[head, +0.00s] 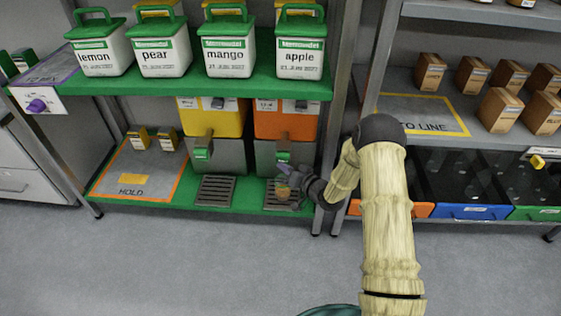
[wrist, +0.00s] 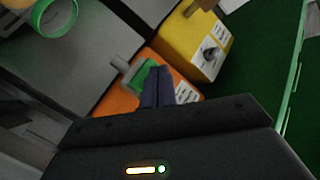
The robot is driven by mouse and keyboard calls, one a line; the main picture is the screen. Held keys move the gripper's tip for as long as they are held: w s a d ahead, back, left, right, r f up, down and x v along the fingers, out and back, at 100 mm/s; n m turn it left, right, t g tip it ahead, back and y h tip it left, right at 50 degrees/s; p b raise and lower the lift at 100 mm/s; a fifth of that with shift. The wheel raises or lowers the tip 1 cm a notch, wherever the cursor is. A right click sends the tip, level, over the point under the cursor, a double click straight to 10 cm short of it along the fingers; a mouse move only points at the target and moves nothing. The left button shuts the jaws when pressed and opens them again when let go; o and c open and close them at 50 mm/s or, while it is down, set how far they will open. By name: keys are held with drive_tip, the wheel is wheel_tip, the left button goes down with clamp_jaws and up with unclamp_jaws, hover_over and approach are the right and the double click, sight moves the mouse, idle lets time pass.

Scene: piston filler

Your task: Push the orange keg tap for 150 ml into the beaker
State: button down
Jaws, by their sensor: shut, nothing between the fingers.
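The orange keg (head: 285,118) stands on the lower green shelf, right of the yellow keg. Its tap (head: 283,152) has a green face and hangs at the front; the tap also shows in the wrist view (wrist: 145,76). A clear round vessel with a green rim (wrist: 55,16), likely the beaker, is at upper left in the wrist view. Its liquid level is unclear.
The yellow keg (head: 212,116) with its own tap stands left of the orange one, above a drain grate (head: 216,190). A HOLD mat (head: 132,188) lies further left. Labelled tubs (head: 229,55) fill the shelf above. A metal post (head: 330,150) stands close right of my gripper.

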drive_tip(key=shift+w+d, duration=0.15)
drive_tip(key=shift+w, duration=0.2)
idle(0.4)
drive_tip(key=shift+w, duration=0.35)
idle(0.5)
drive_tip(key=shift+s+p, duration=0.3)
drive_tip(key=shift+s, duration=0.8)
drive_tip(key=shift+s, duration=0.1)
drive_tip(key=shift+s+a+p, duration=0.2)
drive_tip(key=shift+s+p, duration=0.5)
drive_tip(key=shift+s, duration=1.7)
drive_tip(key=shift+a, duration=0.1)
